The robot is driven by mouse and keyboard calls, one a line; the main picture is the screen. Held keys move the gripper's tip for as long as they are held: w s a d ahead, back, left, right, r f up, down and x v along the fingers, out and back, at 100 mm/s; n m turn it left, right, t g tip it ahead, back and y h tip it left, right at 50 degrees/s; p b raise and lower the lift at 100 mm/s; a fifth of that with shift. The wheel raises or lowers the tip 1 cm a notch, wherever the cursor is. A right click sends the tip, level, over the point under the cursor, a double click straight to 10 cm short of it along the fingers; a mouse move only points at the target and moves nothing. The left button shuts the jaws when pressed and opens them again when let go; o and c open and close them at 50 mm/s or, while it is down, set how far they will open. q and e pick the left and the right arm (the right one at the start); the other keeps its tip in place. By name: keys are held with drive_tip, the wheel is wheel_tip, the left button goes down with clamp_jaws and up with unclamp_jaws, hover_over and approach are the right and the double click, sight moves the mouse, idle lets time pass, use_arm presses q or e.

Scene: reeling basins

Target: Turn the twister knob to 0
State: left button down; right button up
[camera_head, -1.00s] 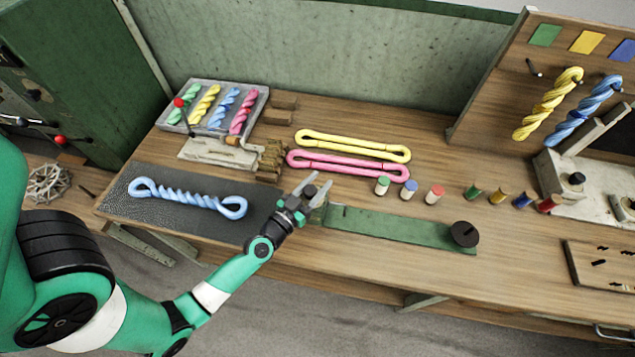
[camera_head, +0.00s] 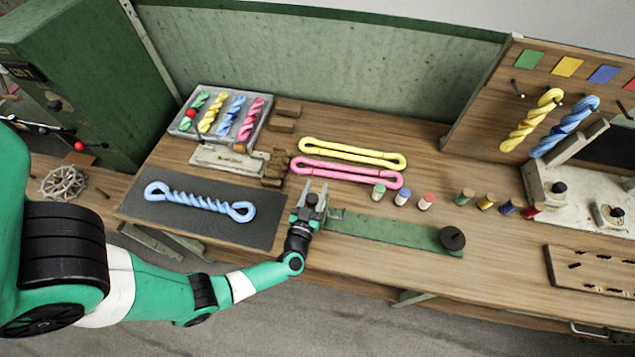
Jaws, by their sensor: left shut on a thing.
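The twister is a long green base (camera_head: 385,230) on the front of the bench, with a round black disc (camera_head: 452,238) at its right end. My left gripper (camera_head: 312,191) is at the twister's left end, pointing away from me. Its fingers are shut around a small dark knob (camera_head: 312,200), which looks like the twister knob; the fingers and wrist hide most of it. I cannot read any marking or number on it. My right gripper is not in view.
A blue twisted skein (camera_head: 200,202) lies on a dark mat (camera_head: 245,230) to the left. Yellow (camera_head: 350,152) and pink (camera_head: 345,173) skeins lie behind the gripper. Several small spools (camera_head: 402,197) stand behind the twister. A tray (camera_head: 190,131) of twisted skeins is at the back left.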

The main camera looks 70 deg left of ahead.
use_arm(q)
drive_tip(key=shift+a+r+n+g+y, duration=0.1)
drive_tip(key=shift+n+g+y, duration=0.75)
drive_tip(key=shift+g, duration=0.25)
drive_tip(key=n+g, duration=0.1)
drive_tip(key=n+g+y+b, duration=0.1)
drive_tip(key=s+n+g, duration=0.1)
drive_tip(key=g, duration=0.1)
drive_tip(key=shift+a+f+y, duration=0.15)
drive_tip(key=shift+f+y, duration=0.1)
drive_tip(key=n+g+b, duration=0.2)
drive_tip(key=g, duration=0.1)
drive_tip(key=n+g+b, duration=0.1)
drive_tip(key=g, duration=0.1)
drive_tip(key=shift+s+y+b, duration=0.3)
drive_tip(key=shift+s+b, duration=0.05)
drive_tip(key=shift+s, duration=0.05)
drive_tip(key=shift+s+n+g+b, duration=0.2)
drive_tip(key=shift+n+g+b, duration=0.35)
drive_tip(key=shift+g, duration=0.25)
drive_tip(key=shift+s+n+g+b, duration=0.15)
drive_tip(key=shift+n+g+b, duration=0.3)
drive_tip(key=shift+g, duration=0.35)
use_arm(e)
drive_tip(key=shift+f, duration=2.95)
use_arm(q)
drive_tip(key=shift+r, duration=0.1)
drive_tip(key=shift+c, duration=1.8)
unclamp_jaws()
drive_tip(key=shift+a, duration=0.1)
